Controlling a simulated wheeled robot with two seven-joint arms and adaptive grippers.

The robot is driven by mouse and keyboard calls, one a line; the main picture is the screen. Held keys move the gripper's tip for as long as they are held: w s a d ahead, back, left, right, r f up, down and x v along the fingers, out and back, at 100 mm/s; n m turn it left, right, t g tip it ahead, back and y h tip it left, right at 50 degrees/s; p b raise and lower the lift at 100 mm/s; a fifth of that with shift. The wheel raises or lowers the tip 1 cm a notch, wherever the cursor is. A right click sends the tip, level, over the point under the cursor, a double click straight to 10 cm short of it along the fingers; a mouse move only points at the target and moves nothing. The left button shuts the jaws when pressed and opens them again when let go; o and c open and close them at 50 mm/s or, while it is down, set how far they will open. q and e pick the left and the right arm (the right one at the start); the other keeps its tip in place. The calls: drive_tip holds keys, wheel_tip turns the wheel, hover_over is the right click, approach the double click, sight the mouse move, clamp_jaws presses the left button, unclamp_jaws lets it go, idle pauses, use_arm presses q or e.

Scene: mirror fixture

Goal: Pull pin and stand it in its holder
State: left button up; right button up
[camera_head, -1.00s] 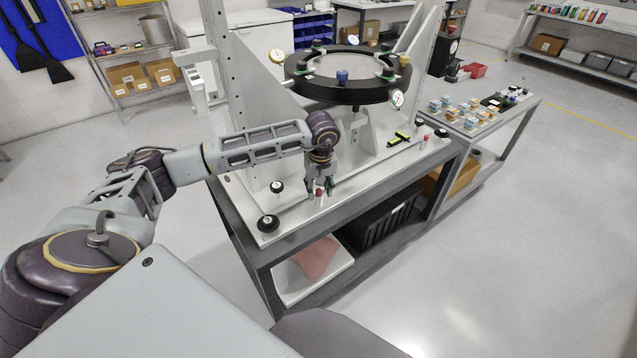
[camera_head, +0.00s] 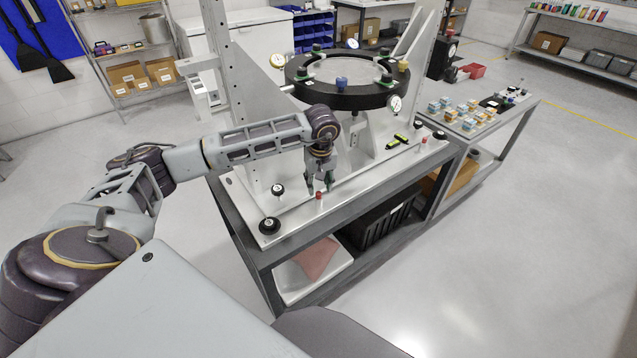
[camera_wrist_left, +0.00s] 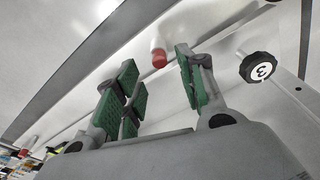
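A small red-topped pin (camera_head: 319,195) stands on the pale base plate (camera_head: 350,187) near its front edge. My left gripper (camera_head: 319,185) is just above and behind the pin in the head view. Its green-padded fingers (camera_wrist_left: 157,60) are apart, with nothing held between them. A second red-topped piece (camera_head: 424,141) is at the plate's right end. I cannot tell which part is the holder. My right gripper is not in view.
A black ring (camera_head: 345,95) with gauges and clamps rises behind the gripper. Black knobs (camera_head: 269,226) sit left of the pin; one numbered 3 (camera_wrist_left: 259,68) is near the fingers. A yellow-green level (camera_head: 397,141) lies on the plate. A side cart (camera_head: 515,115) stands right.

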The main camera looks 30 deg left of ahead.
sight(319, 193)
use_arm(q)
drive_tip(key=shift+r+p, duration=0.4)
drive_tip(key=shift+r, duration=0.3)
drive_tip(key=shift+r+p, duration=1.2)
drive_tip(key=shift+r, duration=1.1)
